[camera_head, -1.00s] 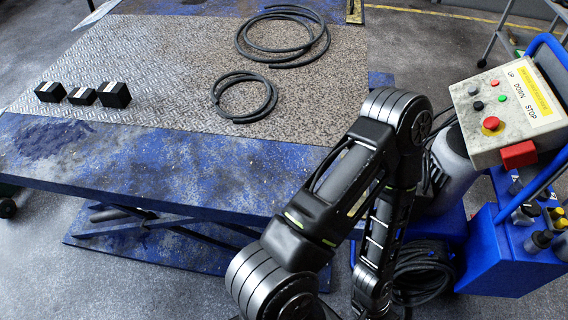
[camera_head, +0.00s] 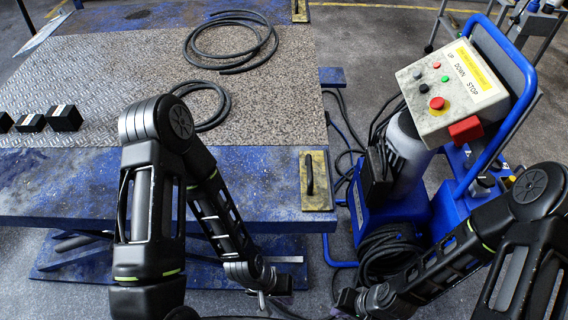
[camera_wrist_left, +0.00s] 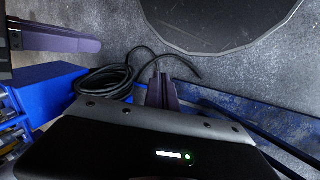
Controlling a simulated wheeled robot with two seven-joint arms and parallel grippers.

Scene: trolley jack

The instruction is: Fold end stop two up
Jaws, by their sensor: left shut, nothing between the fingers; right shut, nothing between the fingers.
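Two worn yellowish plates show at the right edge of the blue lift table in the head view. The near end plate (camera_head: 315,193) lies at the front right corner with a black handle on it. The far end plate (camera_head: 299,11) is cut by the top edge. I cannot tell which is end stop two. My left gripper (camera_head: 263,300) is shut and empty, low in front of the table and below the near plate. Its closed fingers show in the left wrist view (camera_wrist_left: 160,91). My right gripper (camera_head: 345,301) is shut and empty, low at the bottom, apart from both plates.
The blue lift table (camera_head: 250,160) carries black hose coils (camera_head: 232,40) and black blocks (camera_head: 64,118). A blue trolley with a control box (camera_head: 452,90) stands right of it. A black cable coil (camera_head: 388,252) lies on the floor near my right arm.

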